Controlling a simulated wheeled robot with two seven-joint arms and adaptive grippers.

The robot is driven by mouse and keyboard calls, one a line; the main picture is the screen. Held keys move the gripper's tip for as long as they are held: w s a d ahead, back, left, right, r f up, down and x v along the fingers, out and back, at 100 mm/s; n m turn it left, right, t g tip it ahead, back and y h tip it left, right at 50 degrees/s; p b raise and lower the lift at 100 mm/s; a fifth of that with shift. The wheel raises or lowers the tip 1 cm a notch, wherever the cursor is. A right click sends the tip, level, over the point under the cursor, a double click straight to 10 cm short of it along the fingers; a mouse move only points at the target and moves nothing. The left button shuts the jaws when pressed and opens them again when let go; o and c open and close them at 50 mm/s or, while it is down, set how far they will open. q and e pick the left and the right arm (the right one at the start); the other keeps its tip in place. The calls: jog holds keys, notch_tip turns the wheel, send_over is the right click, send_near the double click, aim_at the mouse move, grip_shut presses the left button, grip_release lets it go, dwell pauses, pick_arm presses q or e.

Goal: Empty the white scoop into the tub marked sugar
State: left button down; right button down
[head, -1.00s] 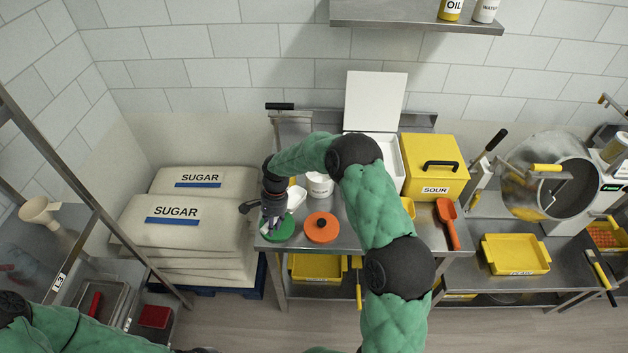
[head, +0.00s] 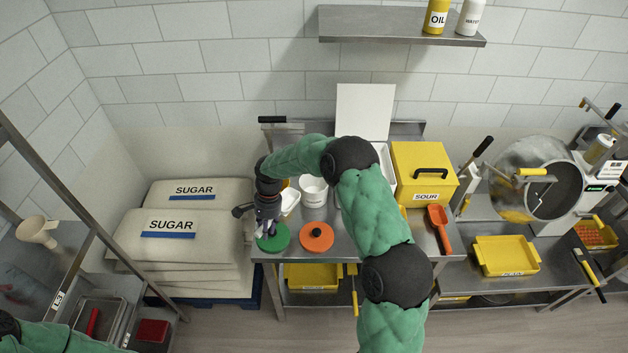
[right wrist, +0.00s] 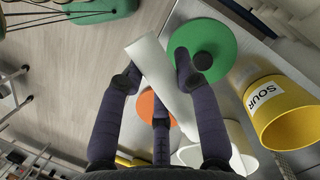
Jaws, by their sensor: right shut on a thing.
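My right gripper (head: 267,228) is shut on the white scoop's handle (right wrist: 150,60), which runs between its dark fingers (right wrist: 158,90). The scoop's white bowl (head: 289,201) shows just right of the gripper in the head view. Its contents cannot be made out. A white round tub (head: 314,191) stands just right of the scoop, apart from the gripper; no label on it is readable, so I cannot tell whether it is the sugar tub. A yellow tub marked SOUR (right wrist: 284,113) shows in the right wrist view. My left gripper is out of view.
A green lid (head: 273,238) lies below the right gripper and an orange lid (head: 316,237) beside it. A yellow box marked SOUR (head: 424,172) and an orange scoop (head: 439,228) stand to the right. Sacks marked SUGAR (head: 190,222) are stacked left of the table.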

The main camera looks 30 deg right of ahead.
jog(key=s+a+p, duration=0.1)
jog(key=s+a, duration=0.3)
jog(key=s, duration=0.2)
jog(key=shift+s+a, duration=0.25)
jog(key=shift+a, duration=0.1)
jog(key=shift+f, duration=0.15)
dwell(0.3)
